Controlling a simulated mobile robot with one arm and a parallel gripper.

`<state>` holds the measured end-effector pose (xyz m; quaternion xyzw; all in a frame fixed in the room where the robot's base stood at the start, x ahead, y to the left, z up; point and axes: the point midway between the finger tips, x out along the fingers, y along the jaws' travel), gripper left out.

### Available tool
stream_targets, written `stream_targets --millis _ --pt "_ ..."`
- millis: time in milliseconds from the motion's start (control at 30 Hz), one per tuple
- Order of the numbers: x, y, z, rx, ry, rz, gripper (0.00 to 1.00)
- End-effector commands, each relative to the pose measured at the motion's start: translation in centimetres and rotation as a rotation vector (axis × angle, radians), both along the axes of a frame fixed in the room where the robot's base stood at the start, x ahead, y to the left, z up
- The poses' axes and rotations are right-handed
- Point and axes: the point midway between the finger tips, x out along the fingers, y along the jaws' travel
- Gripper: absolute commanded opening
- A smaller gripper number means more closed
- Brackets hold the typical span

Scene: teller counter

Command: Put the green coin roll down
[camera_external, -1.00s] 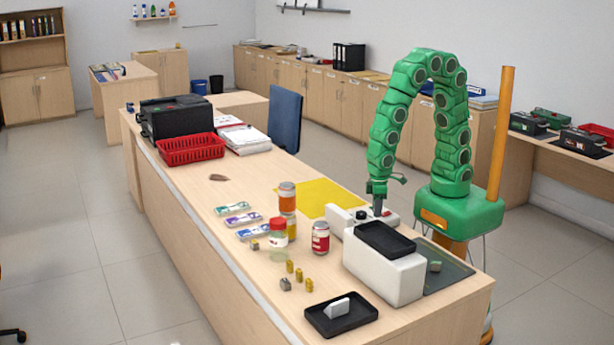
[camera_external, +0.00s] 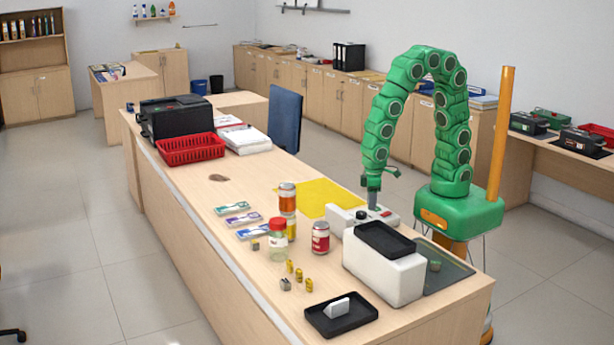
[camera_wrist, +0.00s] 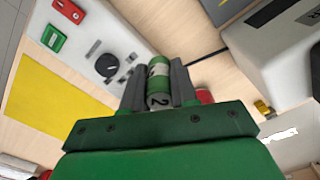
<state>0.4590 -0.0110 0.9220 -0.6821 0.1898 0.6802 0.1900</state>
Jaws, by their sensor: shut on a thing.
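The green coin roll (camera_wrist: 159,72), with a white band marked 2, is in the wrist view. My gripper (camera_wrist: 158,70) is shut on it, one dark finger on each side. In the external view, my gripper (camera_external: 374,207) points down over or just behind the low white device (camera_external: 350,220) with a dial. The roll cannot be made out there, and I cannot tell how high it is held. The device's dark dial (camera_wrist: 107,65) shows left of the roll in the wrist view.
A yellow sheet (camera_external: 325,196) lies left of my gripper. A white machine (camera_external: 385,270) with a black tray on top stands in front. Jars and a red can (camera_external: 320,238) stand at left. A black tray (camera_external: 318,322) holds a white block.

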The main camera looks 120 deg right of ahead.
Motion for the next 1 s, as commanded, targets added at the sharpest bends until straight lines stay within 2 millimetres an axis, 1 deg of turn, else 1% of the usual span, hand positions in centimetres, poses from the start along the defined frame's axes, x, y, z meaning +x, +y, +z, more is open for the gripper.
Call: stream_targets --millis 33,100,200,300,367,500,567,600,667,700,767,800,967,1000 --pt "1.1 -1.2 0.1 0.001 0.000 -0.015 0.00" --pt "2.6 -2.8 0.4 0.001 0.000 -0.031 0.00" --pt "4.2 -5.2 0.6 0.002 0.001 -0.055 0.00" --pt "5.7 -7.9 1.0 0.001 -0.001 -0.081 0.00" --pt "6.3 -9.6 1.1 0.000 0.002 -0.096 0.00" --pt "7.8 -14.0 1.3 0.002 0.000 -0.138 0.00" --pt "8.0 -15.9 1.4 0.002 0.004 -0.156 0.00" --pt "8.2 -17.3 1.4 0.001 0.003 -0.170 0.00" --pt "8.5 -19.5 1.6 0.001 0.000 -0.192 0.00" --pt "8.6 -20.9 1.6 0.001 -0.001 -0.205 0.00" --pt "8.6 -23.1 1.5 0.002 0.001 -0.228 0.00" --pt "8.4 -24.6 1.5 0.001 0.003 -0.243 0.00" --pt "7.5 -30.9 1.6 0.003 0.001 -0.311 0.00" --pt "7.1 -32.6 1.6 0.001 0.001 -0.328 0.00"
